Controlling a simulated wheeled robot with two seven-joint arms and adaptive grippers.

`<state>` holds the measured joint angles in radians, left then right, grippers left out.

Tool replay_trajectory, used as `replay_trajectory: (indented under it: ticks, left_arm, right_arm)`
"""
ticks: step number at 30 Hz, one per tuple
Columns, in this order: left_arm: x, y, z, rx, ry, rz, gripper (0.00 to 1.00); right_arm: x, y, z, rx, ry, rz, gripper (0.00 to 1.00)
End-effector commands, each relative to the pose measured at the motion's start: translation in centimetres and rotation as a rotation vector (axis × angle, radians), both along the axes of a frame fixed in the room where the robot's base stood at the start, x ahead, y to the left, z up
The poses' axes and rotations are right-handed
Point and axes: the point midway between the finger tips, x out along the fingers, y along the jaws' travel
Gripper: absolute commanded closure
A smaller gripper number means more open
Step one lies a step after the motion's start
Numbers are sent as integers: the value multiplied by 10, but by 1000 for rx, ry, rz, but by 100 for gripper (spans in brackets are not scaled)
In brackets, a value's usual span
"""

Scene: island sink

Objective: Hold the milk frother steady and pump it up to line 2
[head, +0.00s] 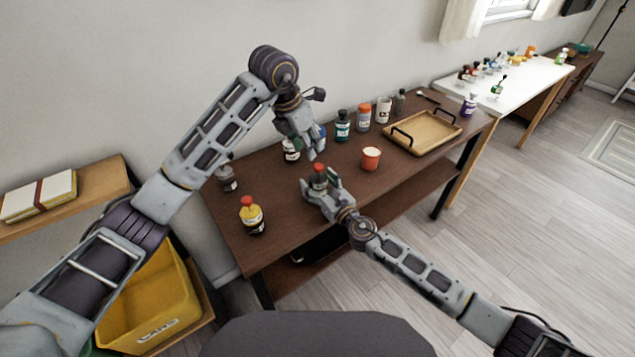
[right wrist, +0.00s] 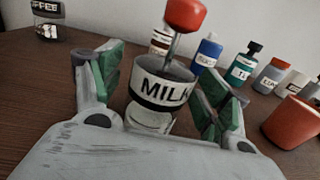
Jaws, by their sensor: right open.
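The milk frother (right wrist: 160,92) is a clear jar with a MILK label and a red knob (right wrist: 186,14) on a thin metal rod, standing upright on the dark table. The rod is raised; no numbered lines can be read. In the head view the frother (head: 319,177) is partly hidden by my right gripper (head: 318,184). That gripper is open, its green-padded fingers (right wrist: 162,88) on either side of the jar, with gaps visible. My left gripper (head: 315,148) points down just above and behind the knob in the head view; its finger opening cannot be made out.
A red cup (head: 371,160) and a wooden tray (head: 447,131) stand to the right. Several bottles, including a teal one (head: 342,131), line the back. A yellow bottle (head: 252,220) and a coffee jar (head: 227,180) stand at the left. The table's front edge is close.

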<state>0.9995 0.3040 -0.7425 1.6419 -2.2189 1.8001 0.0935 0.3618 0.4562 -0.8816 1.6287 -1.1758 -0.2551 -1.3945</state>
Motion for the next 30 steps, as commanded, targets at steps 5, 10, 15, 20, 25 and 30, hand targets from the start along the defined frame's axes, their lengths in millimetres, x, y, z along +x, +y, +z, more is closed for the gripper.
replay_trajectory:
  ticks: [5, 10, 15, 20, 25, 30]
  left_arm:
    - [0, 0, 0, 0, 0, 0, 64]
    - [0, 0, 0, 0, 0, 0, 64]
    - [0, 0, 0, 0, 0, 0, 64]
    - [0, 0, 0, 0, 0, 0, 64]
    - [0, 0, 0, 0, 0, 0, 64]
    - [0, 0, 0, 0, 0, 0, 64]
  right_arm:
    - [3, 2, 0, 0, 0, 1, 24]
    - [3, 2, 0, 0, 0, 1, 24]
    - [3, 2, 0, 0, 0, 1, 39]
    - [3, 2, 0, 0, 0, 1, 60]
    - [3, 2, 0, 0, 0, 1, 54]
    - [3, 2, 0, 0, 0, 1, 76]
